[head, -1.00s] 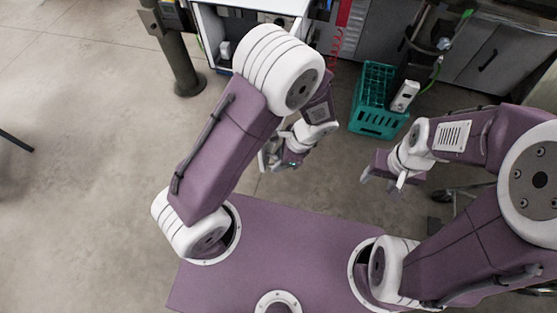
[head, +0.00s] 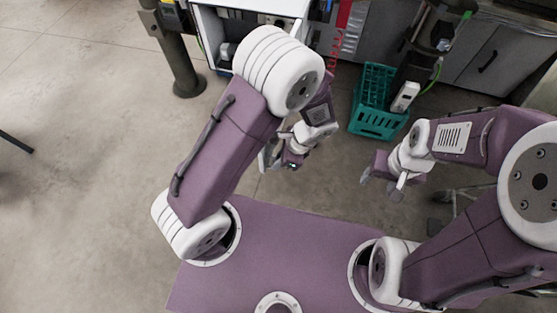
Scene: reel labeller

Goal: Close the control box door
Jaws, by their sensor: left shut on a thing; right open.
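An open-fronted white cabinet (head: 290,7), which looks like the control box, stands at the top of the head view with a dark interior. My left arm covers part of it, and I cannot make out its door clearly. My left gripper (head: 268,157) is below the cabinet in the picture, partly behind my own arm. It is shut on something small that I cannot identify. My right gripper (head: 370,172) is open and empty, to the right of the left one and below the teal crate (head: 378,122).
The teal crate stands on the floor right of centre, with a dark post and a white device beside it. A dark green post (head: 183,65) with a round base stands left of the cabinet. Grey cabinets (head: 488,58) line the top right. Floor at left is mostly clear.

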